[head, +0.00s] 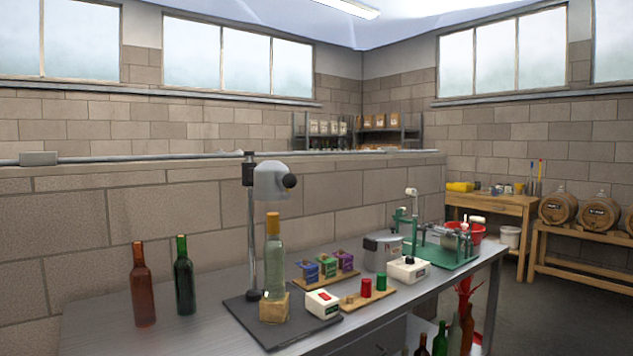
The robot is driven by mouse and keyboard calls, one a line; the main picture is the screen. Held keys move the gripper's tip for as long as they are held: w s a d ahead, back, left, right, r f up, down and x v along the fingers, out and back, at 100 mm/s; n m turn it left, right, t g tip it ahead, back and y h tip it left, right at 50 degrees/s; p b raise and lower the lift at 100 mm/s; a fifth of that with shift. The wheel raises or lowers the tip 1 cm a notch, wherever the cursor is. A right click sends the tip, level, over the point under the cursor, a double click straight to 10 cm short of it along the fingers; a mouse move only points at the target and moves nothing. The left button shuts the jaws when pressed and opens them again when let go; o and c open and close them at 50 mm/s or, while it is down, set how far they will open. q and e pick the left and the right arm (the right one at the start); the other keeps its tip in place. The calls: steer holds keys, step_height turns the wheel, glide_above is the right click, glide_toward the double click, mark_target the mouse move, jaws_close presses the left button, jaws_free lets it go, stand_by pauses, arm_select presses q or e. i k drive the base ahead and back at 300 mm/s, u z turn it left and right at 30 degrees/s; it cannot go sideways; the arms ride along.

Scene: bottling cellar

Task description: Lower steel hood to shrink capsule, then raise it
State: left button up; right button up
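The steel hood (270,181) is on a post (251,235) and has a dark knob (290,181) on its right side. It is raised, with a small gap above the bottle. A clear bottle (275,268) stands upright on a wooden block (274,307) on the dark base plate (246,316). A gold-yellow capsule (273,223) covers its neck. Neither of my grippers is in the head view.
A brown bottle (143,290) and a green bottle (184,280) stand left on the steel table (105,325). A white switch box (323,304), a board with red and green pieces (368,297), coloured holders (328,266), a steel pot (382,252) and a green machine (440,250) are to the right.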

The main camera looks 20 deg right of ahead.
mark_target(270, 180)
steer(key=z, duration=0.55)
steer(key=i, duration=1.1)
